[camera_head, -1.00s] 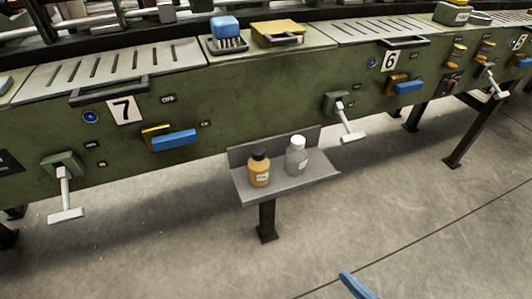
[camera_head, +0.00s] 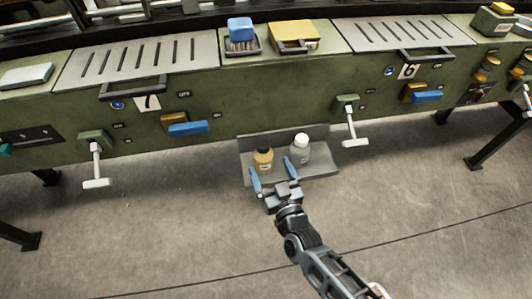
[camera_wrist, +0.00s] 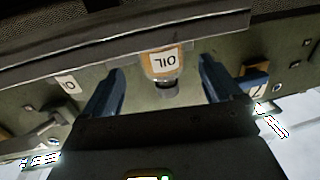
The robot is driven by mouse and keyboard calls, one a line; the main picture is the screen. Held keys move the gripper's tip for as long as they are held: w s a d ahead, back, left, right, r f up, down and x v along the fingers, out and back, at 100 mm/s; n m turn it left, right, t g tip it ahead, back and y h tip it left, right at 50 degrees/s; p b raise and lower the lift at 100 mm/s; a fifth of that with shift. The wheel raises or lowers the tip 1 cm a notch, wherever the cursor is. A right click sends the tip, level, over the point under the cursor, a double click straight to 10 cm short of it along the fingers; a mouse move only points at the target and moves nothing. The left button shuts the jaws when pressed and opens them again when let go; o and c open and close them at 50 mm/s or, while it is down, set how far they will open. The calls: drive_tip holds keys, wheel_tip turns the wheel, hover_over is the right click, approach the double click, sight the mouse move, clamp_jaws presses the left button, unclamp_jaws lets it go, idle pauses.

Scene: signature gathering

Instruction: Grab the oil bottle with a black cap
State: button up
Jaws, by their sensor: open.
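The oil bottle with a black cap (camera_head: 263,161) has an amber body and stands upright on the left of a small grey shelf (camera_head: 325,171). In the wrist view an inverted bottle labelled OIL (camera_wrist: 163,62) appears ahead, between the two blue fingers. My gripper (camera_head: 272,174) is open and empty, at the front edge of the shelf. Its left finger is just in front of the amber bottle and its right finger is near the gap between the bottles. I cannot tell whether either finger touches a bottle.
A grey bottle with a white cap (camera_head: 301,151) stands close on the right of the amber one. The shelf's back plate and the green machine rail (camera_head: 230,105) are behind. White T-handles (camera_head: 97,165) stick out at the left and right. The floor in front is clear.

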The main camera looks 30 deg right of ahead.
sight(261, 153)
drive_tip(key=shift+w+d+f, duration=0.15)
drive_tip(key=shift+w+d, duration=0.05)
drive_tip(key=shift+w, duration=1.55)
drive_tip(key=shift+w+d+f, duration=0.1)
drive_tip(key=shift+w+d, duration=0.05)
drive_tip(key=shift+w, duration=1.6)
drive_tip(key=shift+c, duration=0.2)
drive_tip(key=c, duration=1)
